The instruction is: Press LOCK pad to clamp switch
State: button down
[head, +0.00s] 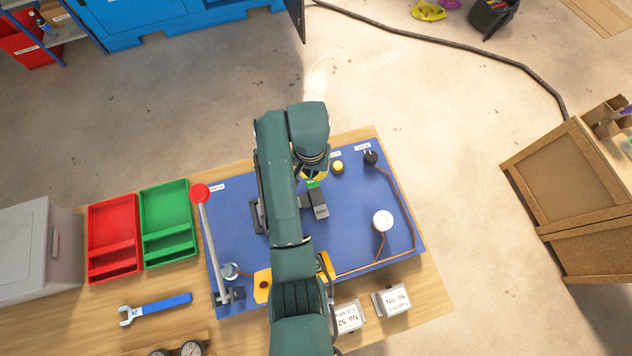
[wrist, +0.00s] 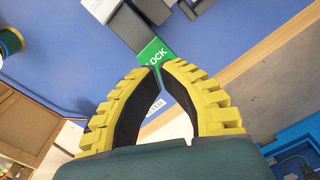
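The green LOCK pad (wrist: 153,53) lies on the blue board (head: 345,245), just beyond my fingertips in the wrist view. A green patch of the pad (head: 313,184) also shows in the head view, beside my gripper. My gripper (wrist: 160,69) has yellow ribbed fingers whose tips come together, with nothing seen between them. The tips overlap the pad's near edge in the picture; I cannot tell if they touch it. In the head view my gripper (head: 314,175) is partly hidden under my arm. A dark grey block (head: 318,204), possibly the switch or its clamp, sits next to the pad.
A yellow knob (head: 337,167) and a black knob (head: 370,157) stand right of my gripper. A white round part (head: 383,220) is farther right. A red-topped lever (head: 200,193) stands on the board's left side. Red (head: 115,238) and green (head: 167,223) trays lie left.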

jog(key=shift+f+b, duration=1)
jog(key=shift+f, duration=1.4)
notch_tip(320, 180, up, 7)
jog(key=p, duration=0.8)
jog(key=shift+r, duration=0.2)
jog(key=shift+f, duration=0.15)
